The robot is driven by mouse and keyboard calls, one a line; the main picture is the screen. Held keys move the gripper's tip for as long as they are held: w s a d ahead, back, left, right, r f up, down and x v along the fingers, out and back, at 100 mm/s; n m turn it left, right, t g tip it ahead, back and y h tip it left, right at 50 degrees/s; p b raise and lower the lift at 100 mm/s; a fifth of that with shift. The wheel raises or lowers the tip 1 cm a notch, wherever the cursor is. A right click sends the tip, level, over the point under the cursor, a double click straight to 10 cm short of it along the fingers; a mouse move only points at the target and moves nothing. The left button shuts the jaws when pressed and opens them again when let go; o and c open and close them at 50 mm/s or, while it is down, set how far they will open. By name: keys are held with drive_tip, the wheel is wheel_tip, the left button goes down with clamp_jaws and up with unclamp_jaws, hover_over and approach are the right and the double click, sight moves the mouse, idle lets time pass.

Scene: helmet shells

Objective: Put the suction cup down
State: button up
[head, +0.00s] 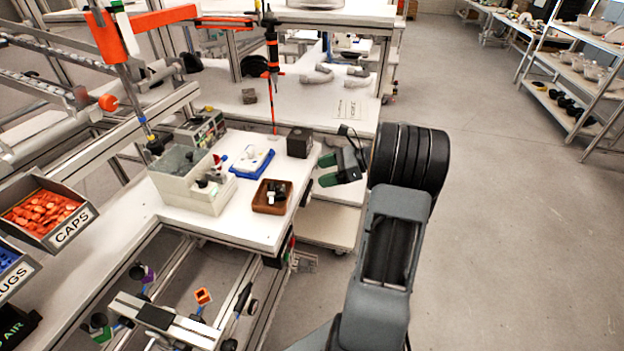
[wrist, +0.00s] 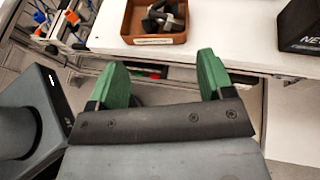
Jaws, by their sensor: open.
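My gripper (head: 327,170) is open and empty, its green fingers spread beyond the right edge of the white worktable. In the wrist view my gripper (wrist: 163,64) has a clear gap between the fingers, just short of the table edge. A brown tray (head: 259,207) sits near that table's front right edge. A black and grey piece (head: 275,192) lies in it; it also shows in the wrist view (wrist: 163,18), above the gap between the fingers. It may be the suction cup, but I cannot tell for sure. No finger touches the tray or the piece.
A dark box (head: 299,142) stands at the table's right edge, right of the tray in the wrist view (wrist: 303,27). A blue tray (head: 251,164) with a white item and a pale grey bin (head: 192,190) stand behind and left. Floor on the right is clear.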

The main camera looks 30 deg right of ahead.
drive_tip(key=s+a+r+n+g+h, duration=0.1)
drive_tip(key=s+a+n+g+h, duration=0.1)
drive_tip(key=a+n, duration=0.3)
drive_tip(key=s+a+r+n+g+h, duration=0.1)
drive_tip(key=s+a+n+g, duration=0.15)
drive_tip(key=a, duration=0.45)
drive_tip(key=s+a+n+h, duration=0.4)
drive_tip(key=s+n, duration=0.1)
drive_tip(key=n, duration=0.3)
drive_tip(key=s+a+r+n+t+h, duration=0.1)
drive_tip(key=s+a+n+h, duration=0.3)
drive_tip(key=n, duration=0.5)
drive_tip(key=shift+s+h, duration=0.3)
drive_tip(key=shift+s, duration=0.8)
drive_tip(key=shift+t, duration=0.25)
